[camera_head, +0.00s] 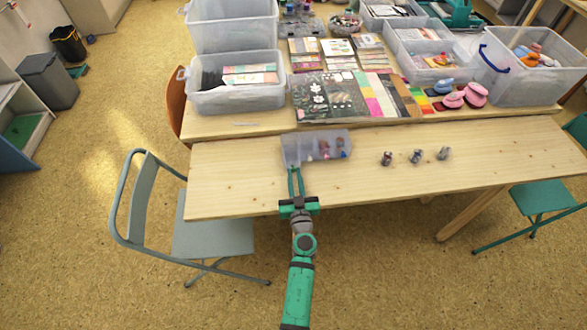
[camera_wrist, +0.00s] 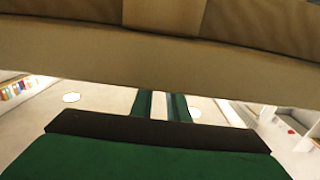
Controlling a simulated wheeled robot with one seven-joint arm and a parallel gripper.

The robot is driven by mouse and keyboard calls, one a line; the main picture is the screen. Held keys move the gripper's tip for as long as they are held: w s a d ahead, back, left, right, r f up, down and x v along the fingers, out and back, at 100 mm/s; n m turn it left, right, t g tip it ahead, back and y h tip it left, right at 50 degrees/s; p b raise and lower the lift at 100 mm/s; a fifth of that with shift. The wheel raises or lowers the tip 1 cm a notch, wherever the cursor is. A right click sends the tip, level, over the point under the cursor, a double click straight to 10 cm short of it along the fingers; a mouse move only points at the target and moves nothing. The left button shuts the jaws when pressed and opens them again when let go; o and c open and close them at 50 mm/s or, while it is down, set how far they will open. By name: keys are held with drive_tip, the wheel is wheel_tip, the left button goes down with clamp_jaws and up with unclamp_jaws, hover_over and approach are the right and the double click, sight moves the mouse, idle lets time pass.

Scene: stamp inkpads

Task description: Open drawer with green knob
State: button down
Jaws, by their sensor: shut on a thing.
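I see no drawer and no green knob in either view. My gripper (camera_head: 295,169) reaches over the front edge of the near wooden table (camera_head: 240,185). Its two green fingers run close together up to the lower left part of a small clear plastic box (camera_head: 293,150), and it appears shut on that box. The exact contact is too small to make out. Small dark and coloured pieces show inside the box. In the wrist view the green fingers (camera_wrist: 164,105) run up to a broad brown surface, which hides their tips.
Three small stamps (camera_head: 416,157) stand on the near table, right of the box. Behind are clear bins (camera_head: 235,98), patterned sheets (camera_head: 325,98) and pink inkpads (camera_head: 474,95). A grey chair (camera_head: 212,238) stands at the left front, a green chair (camera_head: 535,197) at the right. The near tabletop's right part is bare.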

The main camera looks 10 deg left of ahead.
drive_tip(key=shift+v, duration=1.15)
drive_tip(key=c, duration=1.7)
unclamp_jaws()
drive_tip(key=v, duration=1)
drive_tip(key=shift+s+d, duration=0.2)
drive_tip(key=shift+s, duration=0.15)
